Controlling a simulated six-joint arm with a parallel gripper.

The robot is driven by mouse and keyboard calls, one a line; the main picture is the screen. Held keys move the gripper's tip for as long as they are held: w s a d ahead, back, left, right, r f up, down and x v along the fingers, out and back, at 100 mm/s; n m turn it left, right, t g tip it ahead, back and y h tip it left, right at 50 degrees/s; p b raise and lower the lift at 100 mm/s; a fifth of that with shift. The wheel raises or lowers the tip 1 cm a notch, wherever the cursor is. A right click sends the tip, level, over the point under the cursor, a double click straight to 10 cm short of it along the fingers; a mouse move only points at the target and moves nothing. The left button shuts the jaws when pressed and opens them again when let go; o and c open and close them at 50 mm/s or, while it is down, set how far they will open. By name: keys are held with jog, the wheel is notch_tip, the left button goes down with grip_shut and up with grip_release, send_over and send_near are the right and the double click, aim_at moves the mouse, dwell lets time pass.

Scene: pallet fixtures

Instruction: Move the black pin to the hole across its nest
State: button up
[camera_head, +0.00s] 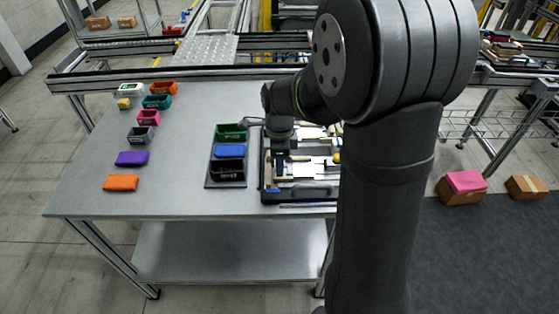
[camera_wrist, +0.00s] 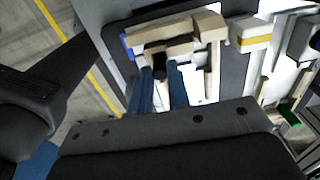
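My gripper (camera_wrist: 161,78) points at a beige fixture nest (camera_wrist: 185,32) on the pallet, with its two blue fingers apart. A small black piece, probably the black pin (camera_wrist: 160,69), shows between the fingertips. I cannot tell whether the fingers press on it or only stand around it. In the head view my gripper (camera_head: 279,165) is low over the left part of the pallet (camera_head: 268,197), and the pin cannot be made out. The hole across the nest cannot be made out in either view.
Beside the pallet stands a dark tray (camera_head: 211,184) with a green bin (camera_head: 231,132), a blue item (camera_head: 229,152) and a black bin (camera_head: 227,171). Coloured bins and blocks line the table's left side. A yellow-banded block (camera_wrist: 252,38) is near the nest.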

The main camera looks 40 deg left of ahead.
jog(key=o, duration=0.4)
jog(key=shift+o, duration=0.2)
notch_tip(320, 180, up, 18)
jog(key=shift+f, duration=0.25)
jog(key=shift+f, duration=0.15)
notch_tip(320, 180, down, 17)
jog(key=shift+f, duration=0.1)
dwell(0.7)
